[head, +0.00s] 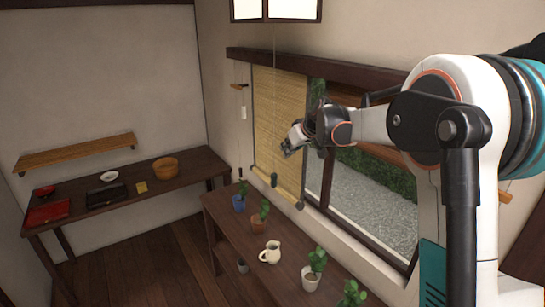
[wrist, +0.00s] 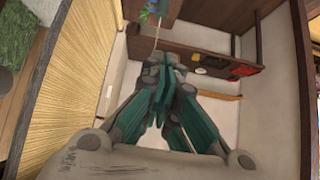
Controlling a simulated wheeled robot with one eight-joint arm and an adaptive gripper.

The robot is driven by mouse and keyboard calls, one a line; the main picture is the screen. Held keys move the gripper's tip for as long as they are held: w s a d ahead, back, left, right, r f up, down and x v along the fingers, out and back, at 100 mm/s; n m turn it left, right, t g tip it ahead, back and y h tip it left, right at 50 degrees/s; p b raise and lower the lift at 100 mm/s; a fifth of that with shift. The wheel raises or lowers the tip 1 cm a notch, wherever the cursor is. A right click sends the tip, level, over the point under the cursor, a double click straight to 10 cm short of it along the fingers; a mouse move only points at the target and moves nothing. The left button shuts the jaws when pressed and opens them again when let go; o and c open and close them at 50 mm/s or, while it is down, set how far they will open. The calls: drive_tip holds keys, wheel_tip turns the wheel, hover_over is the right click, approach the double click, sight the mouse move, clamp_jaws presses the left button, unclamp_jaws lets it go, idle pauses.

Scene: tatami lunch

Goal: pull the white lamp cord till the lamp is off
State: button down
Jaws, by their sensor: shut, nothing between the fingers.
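The lamp (head: 276,10) is at the top of the head view, cut off by the frame edge, and its cream panels look bright. Its thin pale cord (head: 275,45) hangs down in front of the bamboo blind, with a dark green pull (head: 274,180) at its lower end. My gripper (head: 287,152) is just right of the cord in the head view, above the level of the pull. In the wrist view its fingers (wrist: 158,75) are closed together with nothing between them. A pale line like the cord (wrist: 157,36) shows just beyond the fingertips; I cannot tell whether they touch.
Below stands a wooden bench (head: 290,258) with potted plants and a white jug (head: 270,252). The bamboo blind (head: 278,120) and window (head: 365,190) are close beside my arm. A table (head: 130,195) with dishes and a wall shelf (head: 75,153) are at the left.

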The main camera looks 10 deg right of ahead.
drive_tip(key=shift+w+d, duration=0.15)
drive_tip(key=shift+w, duration=0.7)
drive_tip(key=p, duration=0.1)
hover_over(275, 175)
wheel_tip(275, 175, down, 7)
drive_tip(key=shift+d+r, duration=0.1)
drive_tip(key=shift+r, duration=0.1)
drive_tip(key=f, duration=0.2)
drive_tip(key=shift+w+f, duration=0.2)
drive_tip(key=shift+f, duration=0.1)
drive_tip(key=shift+f+p, duration=0.3)
drive_tip(key=shift+f, duration=0.65)
drive_tip(key=shift+s, duration=0.1)
